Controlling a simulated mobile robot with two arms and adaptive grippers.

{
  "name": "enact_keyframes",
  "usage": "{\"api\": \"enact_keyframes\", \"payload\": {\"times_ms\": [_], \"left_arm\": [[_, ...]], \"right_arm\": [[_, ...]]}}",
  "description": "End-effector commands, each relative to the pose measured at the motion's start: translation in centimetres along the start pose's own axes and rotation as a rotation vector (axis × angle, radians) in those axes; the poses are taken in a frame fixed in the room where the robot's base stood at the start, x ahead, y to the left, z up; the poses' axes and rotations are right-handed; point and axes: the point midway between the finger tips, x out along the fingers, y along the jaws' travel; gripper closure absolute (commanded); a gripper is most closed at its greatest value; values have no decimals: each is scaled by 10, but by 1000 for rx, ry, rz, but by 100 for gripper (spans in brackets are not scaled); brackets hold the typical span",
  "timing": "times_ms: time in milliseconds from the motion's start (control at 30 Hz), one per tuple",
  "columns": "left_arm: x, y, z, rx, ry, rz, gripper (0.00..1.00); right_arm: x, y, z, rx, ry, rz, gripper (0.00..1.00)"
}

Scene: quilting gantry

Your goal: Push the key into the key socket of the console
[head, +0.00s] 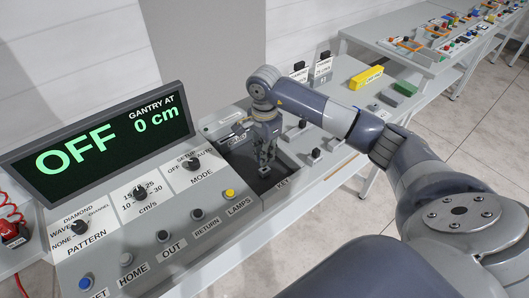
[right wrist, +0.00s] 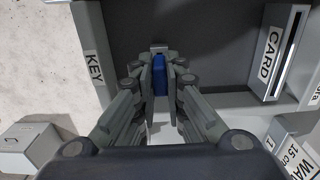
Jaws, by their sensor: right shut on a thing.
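My right gripper (head: 265,169) reaches down into a dark recess in the console (head: 113,253). The recess has a KEY label (head: 282,184) on its front rim. In the right wrist view the gripper's fingers (right wrist: 160,85) are shut on a blue key (right wrist: 159,76), with a grey end showing just beyond the fingertips. The key is over the dark recess floor; I cannot tell whether it touches it. The KEY label also shows in the right wrist view (right wrist: 94,66). I cannot make out the key socket. My left gripper is not in view.
A card reader (right wrist: 283,55) marked CARD stands at the recess side. The display (head: 100,143) reads OFF and 0 cm. Knobs and buttons line the console front.

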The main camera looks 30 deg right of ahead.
Motion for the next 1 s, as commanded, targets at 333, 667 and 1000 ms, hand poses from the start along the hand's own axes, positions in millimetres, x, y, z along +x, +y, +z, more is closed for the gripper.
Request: {"api": "enact_keyframes", "payload": {"times_ms": [333,667,1000], "left_arm": [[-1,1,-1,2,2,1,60],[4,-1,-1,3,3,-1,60],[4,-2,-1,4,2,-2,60]], "right_arm": [[-1,0,0,0,0,0,100],[0,0,-1,0,1,0,100],[-1,0,0,0,0,0,100]]}}
